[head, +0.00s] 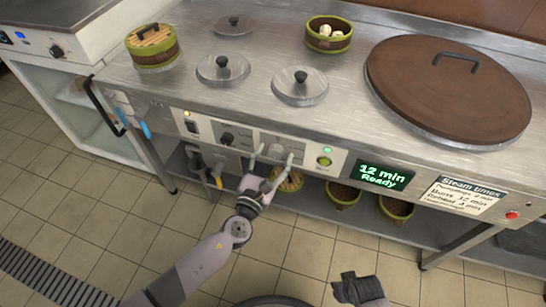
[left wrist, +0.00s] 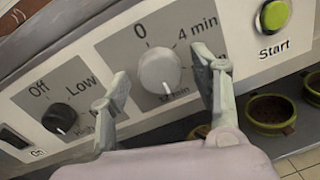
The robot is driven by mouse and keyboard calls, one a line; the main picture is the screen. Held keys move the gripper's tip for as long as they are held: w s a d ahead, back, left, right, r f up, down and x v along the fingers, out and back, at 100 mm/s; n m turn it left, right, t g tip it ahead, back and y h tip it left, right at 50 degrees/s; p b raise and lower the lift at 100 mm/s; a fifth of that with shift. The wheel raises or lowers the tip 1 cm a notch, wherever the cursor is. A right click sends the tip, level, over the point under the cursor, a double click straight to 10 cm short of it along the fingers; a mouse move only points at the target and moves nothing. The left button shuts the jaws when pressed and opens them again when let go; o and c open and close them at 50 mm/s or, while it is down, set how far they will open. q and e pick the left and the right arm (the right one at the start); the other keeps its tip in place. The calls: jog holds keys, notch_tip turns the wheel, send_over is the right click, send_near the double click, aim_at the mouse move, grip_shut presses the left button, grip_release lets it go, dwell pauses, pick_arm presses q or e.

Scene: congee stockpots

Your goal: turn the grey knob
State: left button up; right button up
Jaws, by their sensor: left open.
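The grey knob (left wrist: 160,70) is on the front panel in the left wrist view. It is a round dial with a white mark pointing down towards "12 min"; "0" is above it and "4 min" at upper right. My left gripper (head: 275,155) is open in front of the panel. In the left wrist view its fingers (left wrist: 165,82) stand on either side of the knob, with a gap on both sides. My right gripper (head: 358,288) is dark and partly cut off at the bottom edge of the head view; its jaws are unclear.
A black knob (left wrist: 60,118) marked Off, Low and High is left of the grey one. A green Start button (left wrist: 274,15) is to the right. A display (head: 384,176) reads "12 min Ready". Steamer baskets (head: 343,194) stand on the lower shelf.

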pick_arm(q)
jog(key=shift+s+a, duration=0.1)
jog(key=shift+s, duration=0.15)
jog(key=v, duration=1.1)
jog(key=shift+s, duration=0.25)
jog(key=shift+a+f, duration=0.1)
